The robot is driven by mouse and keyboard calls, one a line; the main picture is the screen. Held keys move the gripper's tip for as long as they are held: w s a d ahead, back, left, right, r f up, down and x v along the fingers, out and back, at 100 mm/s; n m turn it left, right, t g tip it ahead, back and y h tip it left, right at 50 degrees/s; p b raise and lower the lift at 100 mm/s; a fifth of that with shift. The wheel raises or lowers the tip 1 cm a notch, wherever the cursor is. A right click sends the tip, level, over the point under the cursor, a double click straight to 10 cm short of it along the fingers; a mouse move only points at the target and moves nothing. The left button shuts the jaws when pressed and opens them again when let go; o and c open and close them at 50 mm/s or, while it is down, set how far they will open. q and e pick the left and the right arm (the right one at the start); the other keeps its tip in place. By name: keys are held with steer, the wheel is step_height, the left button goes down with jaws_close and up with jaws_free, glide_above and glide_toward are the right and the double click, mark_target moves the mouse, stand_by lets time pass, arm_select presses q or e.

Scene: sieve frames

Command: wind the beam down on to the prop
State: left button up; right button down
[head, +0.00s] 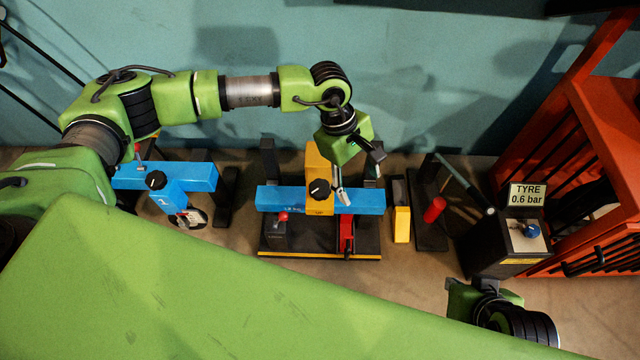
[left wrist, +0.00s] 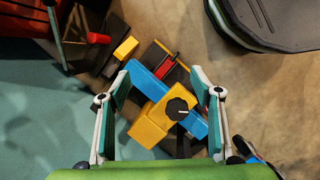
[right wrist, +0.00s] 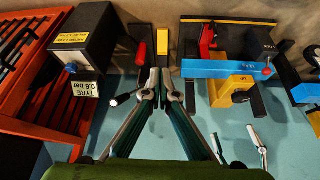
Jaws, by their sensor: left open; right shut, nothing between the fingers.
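The blue beam (head: 368,200) runs across a yellow block (head: 318,165) with a black knob (head: 319,190) that has a white pointer line. A red part (head: 346,232), possibly the prop, stands on the dark base below the beam's right half; I cannot tell whether they touch. My left gripper (head: 358,176) hangs over the beam, right of the knob. In the left wrist view my left gripper (left wrist: 162,82) is open, with the knob (left wrist: 178,108) showing beyond its spread fingers, apart from them. My right gripper (right wrist: 160,76) is shut and empty in the right wrist view.
Left is another blue beam (head: 200,176) with a black knob. A red-tipped lever (head: 282,217) stands near the beam. Right are a yellow block (head: 402,222), a red-handled rod stand (head: 434,210), a gauge box (head: 500,250) reading TYRE 0.6 bar and an orange rack (head: 600,130).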

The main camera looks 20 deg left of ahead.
arm_select(q)
steer(key=w+a+y, duration=0.4)
steer(key=a, duration=0.6)
steer(key=b, duration=0.2)
glide_above(320, 187)
steer(key=shift+m+t, duration=0.4)
step_height(320, 187, down, 7)
steer(key=shift+r, duration=0.1)
step_height(320, 187, down, 6)
steer(key=shift+f+b, duration=0.1)
steer(key=shift+b, duration=0.5)
steer(key=shift+f, duration=0.25)
arm_select(e)
steer(key=w+a+r+t+y, duration=0.2)
steer(key=w+a+r+t, duration=0.3)
steer(key=w+r+t, duration=0.3)
steer(key=w+r, duration=0.4)
steer(key=w, duration=0.1)
steer(key=shift+w+n+t, duration=0.2)
steer(key=shift+n+t, duration=0.1)
steer(key=shift+t, duration=0.1)
arm_select(q)
steer(key=c, duration=1.1)
